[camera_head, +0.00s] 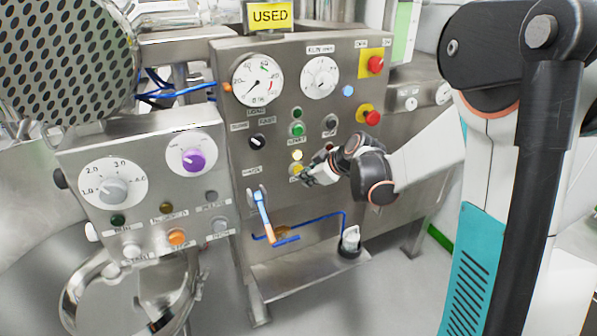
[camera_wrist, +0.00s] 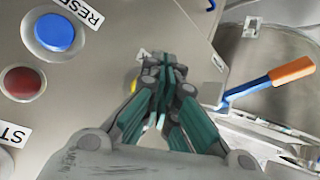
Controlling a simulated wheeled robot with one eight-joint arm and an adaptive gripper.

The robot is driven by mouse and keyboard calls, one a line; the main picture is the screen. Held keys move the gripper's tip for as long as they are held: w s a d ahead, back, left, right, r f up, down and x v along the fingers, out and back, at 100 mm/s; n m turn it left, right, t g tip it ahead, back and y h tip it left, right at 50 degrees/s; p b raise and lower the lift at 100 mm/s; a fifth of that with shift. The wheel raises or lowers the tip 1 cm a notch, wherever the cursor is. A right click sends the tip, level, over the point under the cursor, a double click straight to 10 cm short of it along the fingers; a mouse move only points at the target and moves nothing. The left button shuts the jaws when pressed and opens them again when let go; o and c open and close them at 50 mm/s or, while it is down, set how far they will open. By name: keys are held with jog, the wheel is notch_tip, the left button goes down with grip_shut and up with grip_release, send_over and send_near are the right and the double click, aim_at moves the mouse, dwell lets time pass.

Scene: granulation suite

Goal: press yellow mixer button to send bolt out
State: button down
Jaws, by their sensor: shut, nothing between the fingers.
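The yellow mixer button (camera_head: 296,169) is on the steel control panel in the head view, low in the middle column. A pale yellow round piece (camera_head: 297,155) sits just above it. My gripper (camera_head: 306,178) is shut and empty, with its fingertips right beside the yellow button at its lower right. In the wrist view my gripper (camera_wrist: 164,68) points at the panel, and a sliver of yellow (camera_wrist: 133,86) shows at the left of the fingers. The rest of it is hidden. I cannot tell whether the fingertips touch the button. I cannot make out a bolt.
A blue RESET button (camera_wrist: 54,33) and a red button (camera_wrist: 22,82) are left of my fingers in the wrist view. A lever with an orange grip (camera_wrist: 291,71) is at the right. Red stop buttons (camera_head: 372,117), gauges and a second panel (camera_head: 140,185) surround the area.

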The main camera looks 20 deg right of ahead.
jog(key=shift+w, duration=0.4)
dwell(0.3)
jog(key=shift+s, duration=0.95)
jog(key=s, duration=0.4)
jog(key=shift+s+d, duration=0.2)
jog(key=shift+s, duration=0.2)
dwell(2.0)
